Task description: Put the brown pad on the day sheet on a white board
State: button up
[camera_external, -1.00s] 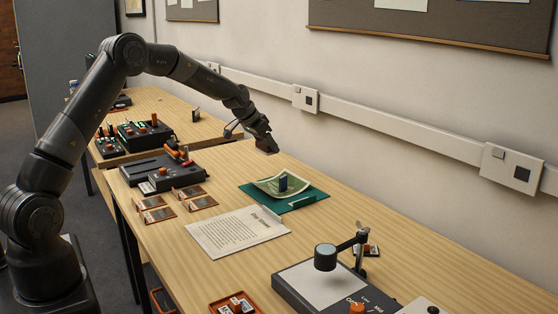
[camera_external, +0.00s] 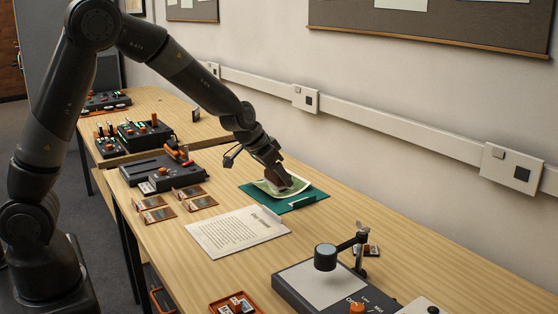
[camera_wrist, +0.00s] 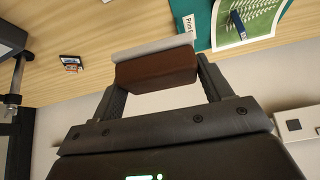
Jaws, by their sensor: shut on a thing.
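My gripper (camera_wrist: 157,74) is shut on the brown pad (camera_wrist: 156,70), a dark brown block with a pale grey strip along its far edge in the wrist view. In the external view my gripper (camera_external: 281,181) is low over the green print at the back of the table, and the pad is hard to tell from the fingers. The day sheet (camera_external: 236,231), a white page with a dark heading and lines of text, lies flat in front of the print. I cannot tell its backing board from the page.
The green print (camera_wrist: 258,18) lies on a teal folder (camera_external: 312,197), with a small blue block (camera_wrist: 238,25) on it. Framed cards (camera_external: 203,202) lie left of the sheet. A stand with a lamp-like head (camera_external: 326,257) is at front right.

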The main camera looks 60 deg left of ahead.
jog(key=shift+s+d, duration=1.9)
jog(key=shift+s, duration=2.6)
jog(key=shift+s+d, duration=1.85)
jog(key=shift+s, duration=2.6)
send_over(244, 226)
jog(key=s, duration=0.2)
jog(key=shift+n, duration=0.4)
jog(key=shift+s+f, duration=0.2)
jog(key=shift+f, duration=5.55)
jog(key=shift+f, duration=0.1)
jog(key=o, duration=1)
jog(key=shift+c, duration=0.2)
